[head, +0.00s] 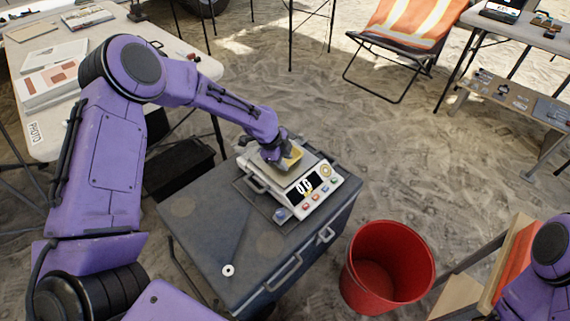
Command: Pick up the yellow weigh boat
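The yellow weigh boat (292,157) is small and sits at the back of the scale (308,204), partly hidden by my gripper. I cannot tell whether it rests on the pan or is slightly above it. My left gripper (283,156) reaches down from the left, right at the boat's left side. Its fingers are too small and covered to tell whether they are open or shut on the boat. The scale's display reads 0.0. Only a part of my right arm shows at the lower right edge; its gripper is out of view.
The scale stands on a dark grey case (215,250) with metal handles. A red bucket (388,266) stands to its right on sandy ground. A white table (40,60) with papers is at the left. A folding chair (412,30) and another table (535,38) are at the back right.

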